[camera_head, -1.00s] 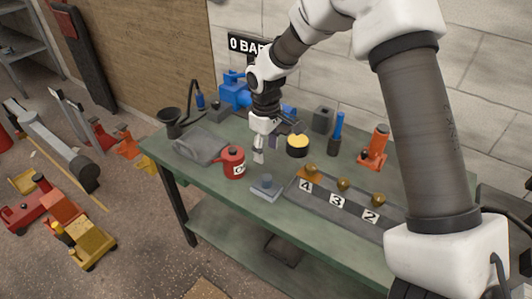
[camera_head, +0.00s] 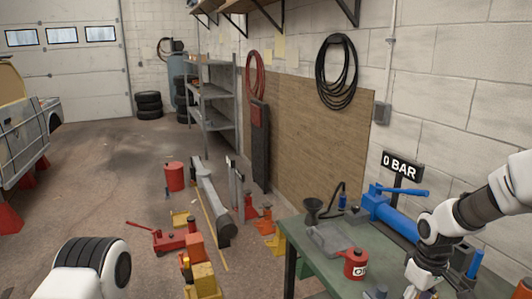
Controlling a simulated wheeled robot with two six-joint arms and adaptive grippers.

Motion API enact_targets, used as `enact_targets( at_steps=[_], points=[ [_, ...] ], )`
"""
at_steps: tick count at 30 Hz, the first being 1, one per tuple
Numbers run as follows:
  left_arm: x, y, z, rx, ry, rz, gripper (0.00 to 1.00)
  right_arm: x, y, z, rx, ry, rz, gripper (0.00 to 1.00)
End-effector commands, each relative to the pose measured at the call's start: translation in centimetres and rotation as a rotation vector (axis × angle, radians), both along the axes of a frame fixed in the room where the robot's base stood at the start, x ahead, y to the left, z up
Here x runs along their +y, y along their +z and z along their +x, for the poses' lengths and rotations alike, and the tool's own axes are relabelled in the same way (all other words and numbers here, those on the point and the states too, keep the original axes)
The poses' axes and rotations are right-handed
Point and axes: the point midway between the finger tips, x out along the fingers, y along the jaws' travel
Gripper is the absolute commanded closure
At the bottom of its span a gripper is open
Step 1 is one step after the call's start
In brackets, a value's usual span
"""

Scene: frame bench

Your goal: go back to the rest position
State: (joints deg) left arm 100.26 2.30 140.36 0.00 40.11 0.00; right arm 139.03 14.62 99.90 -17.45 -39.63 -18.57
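My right arm comes in from the right edge over the green workbench (camera_head: 335,280). My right gripper (camera_head: 424,284) points down over the bench at the bottom edge. Its fingertips are cut off or too small to read, so I cannot tell if it is open or shut. A white and dark part of my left arm (camera_head: 92,268) shows at the bottom left. My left gripper is out of the picture.
Red jacks (camera_head: 168,238) and yellow stands (camera_head: 204,281) crowd the floor left. A shelf rack (camera_head: 213,105) stands behind.

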Motion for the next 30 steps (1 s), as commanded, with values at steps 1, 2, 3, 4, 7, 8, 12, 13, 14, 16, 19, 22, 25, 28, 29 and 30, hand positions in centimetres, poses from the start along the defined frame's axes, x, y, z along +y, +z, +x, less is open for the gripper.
enact_targets(
  at_steps=[1,2,3,4,7,8,12,13,14,16,19,22,25,28,29,30],
  points=[
    [0.0,-0.1,0.0,0.001,0.0,0.0,0.36,0.0,-1.1,-0.4,0.022,0.0,0.0,0.43],
    [0.0,0.0,0.0,0.0,0.0,0.0,0.36,0.1,-1.7,-0.6,0.036,0.002,-0.002,0.43],
    [0.0,0.0,0.0,0.0,0.0,0.0,0.36,0.1,-2.5,-1.0,0.053,0.004,-0.005,0.43],
    [0.0,0.0,0.0,-0.001,0.0,0.0,0.36,0.2,-3.1,-1.2,0.066,0.006,-0.007,0.43],
    [0.0,0.0,0.0,-0.001,0.0,0.0,0.36,0.5,-5.2,-2.4,0.117,0.016,-0.014,0.43],
    [0.0,0.0,0.0,-0.001,0.0,0.0,0.36,0.6,-5.9,-2.8,0.134,0.019,-0.015,0.43],
    [0.0,0.0,0.0,-0.001,0.0,0.0,0.36,1.2,-9.0,-5.7,0.226,0.032,-0.019,0.43],
    [0.0,0.0,0.0,-0.001,0.0,0.0,0.36,1.4,-9.7,-6.3,0.247,0.035,-0.019,0.43],
    [0.0,0.0,0.0,0.0,0.0,0.0,0.36,1.6,-10.4,-7.1,0.268,0.038,-0.019,0.43],
    [0.0,0.0,0.0,0.0,0.0,0.0,0.36,2.1,-12.2,-9.0,0.316,0.044,-0.017,0.43],
    [0.0,0.0,0.0,0.0,0.0,0.0,0.36,3.2,-15.3,-12.5,0.381,0.044,-0.008,0.43],
    [0.0,0.0,0.0,0.0,0.0,0.0,0.36,4.7,-18.9,-17.4,0.444,0.029,0.003,0.43],
    [0.0,0.0,0.0,0.0,0.0,0.0,0.36,6.7,-23.0,-24.5,0.489,-0.027,0.016,0.43],
    [0.0,0.0,0.0,0.0,0.0,0.0,0.36,8.6,-25.5,-31.7,0.449,-0.147,0.008,0.43],
    [0.0,0.0,0.0,0.0,0.0,0.0,0.36,8.8,-25.6,-32.8,0.413,-0.188,0.003,0.43],
    [0.0,0.0,0.0,0.0,0.0,0.0,0.36,9.0,-25.7,-33.4,0.353,-0.239,-0.004,0.43]
  ],
)
